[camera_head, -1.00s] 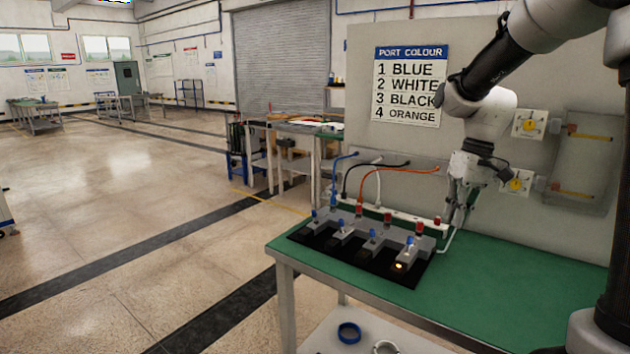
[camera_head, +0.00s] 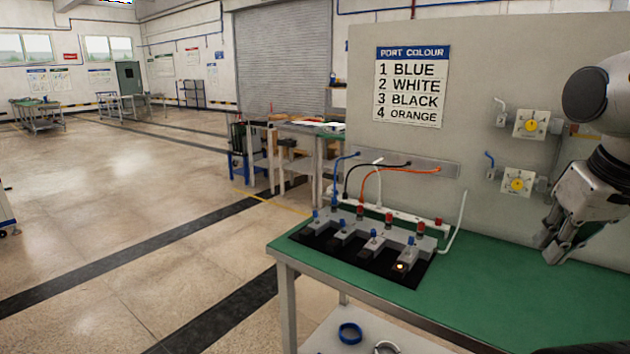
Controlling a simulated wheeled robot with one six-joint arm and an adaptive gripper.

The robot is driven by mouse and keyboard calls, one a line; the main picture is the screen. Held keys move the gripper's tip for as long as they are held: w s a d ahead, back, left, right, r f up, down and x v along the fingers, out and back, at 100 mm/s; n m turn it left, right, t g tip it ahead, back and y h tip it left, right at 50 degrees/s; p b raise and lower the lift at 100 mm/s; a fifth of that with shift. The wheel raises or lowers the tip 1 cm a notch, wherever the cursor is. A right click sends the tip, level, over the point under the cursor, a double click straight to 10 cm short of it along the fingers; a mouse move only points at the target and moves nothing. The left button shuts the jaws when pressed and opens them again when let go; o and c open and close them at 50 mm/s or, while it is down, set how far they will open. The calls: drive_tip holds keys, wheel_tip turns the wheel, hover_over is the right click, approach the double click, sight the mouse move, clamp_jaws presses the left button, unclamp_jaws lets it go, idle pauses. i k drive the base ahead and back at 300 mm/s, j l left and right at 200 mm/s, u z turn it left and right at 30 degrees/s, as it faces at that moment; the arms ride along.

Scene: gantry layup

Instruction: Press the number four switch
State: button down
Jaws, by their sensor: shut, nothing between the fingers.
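A black board (camera_head: 350,262) on the green bench carries a row of grey blocks with small blue-topped switches and red parts. The block nearest the front right has a blue-topped switch (camera_head: 411,241) and a glowing amber lamp (camera_head: 400,267) in front of it. I cannot read any numbers on the switches. A sign (camera_head: 411,87) lists port colours: 1 blue, 2 white, 3 black, 4 orange. My gripper (camera_head: 551,252) is shut and empty, pointing down above the bench's right side, well right of the board and touching nothing I can see.
A white strip (camera_head: 400,216) behind the board takes blue, white, black and orange cables. Two yellow-knobbed valves (camera_head: 518,183) sit on the grey back panel (camera_head: 480,75). The green bench top (camera_head: 480,285) is clear between board and gripper. Rings lie on the lower shelf.

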sight(411, 239)
drive_tip(key=z, duration=2.25)
drive_tip(key=j+u, duration=0.25)
drive_tip(key=u, duration=0.2)
drive_tip(key=k+j+u, duration=0.1)
drive_tip(key=j+u, duration=0.15)
drive_tip(key=u, duration=0.25)
drive_tip(key=j+u, duration=0.25)
drive_tip(key=u, duration=0.2)
